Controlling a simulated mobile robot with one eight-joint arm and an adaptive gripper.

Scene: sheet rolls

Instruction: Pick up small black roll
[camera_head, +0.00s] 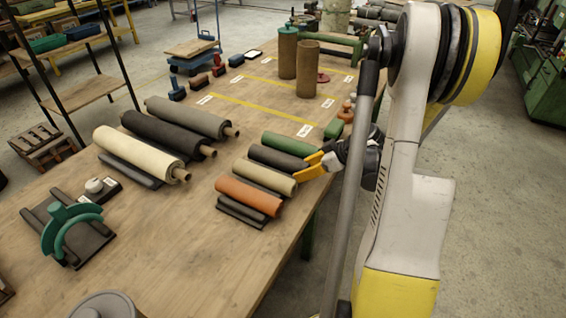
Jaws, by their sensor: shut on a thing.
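The small black roll (275,157) is in the group of small rolls near the right edge of the wooden table. It lies between a green roll (287,143) and a beige roll (264,177). My gripper (305,166), with yellow fingers, is at the right end of the black roll, one finger on each side. It is shut on that end. Whether the roll is clear of its support cannot be told. The green roll and the beige roll lie close beside the fingers.
An orange roll (249,196) lies in front of the beige one. Larger rolls in cream (138,152), black (168,134) and grey (190,118) lie to the left. Two brown upright rolls (307,70) stand at the back. The table's front middle (170,250) is clear.

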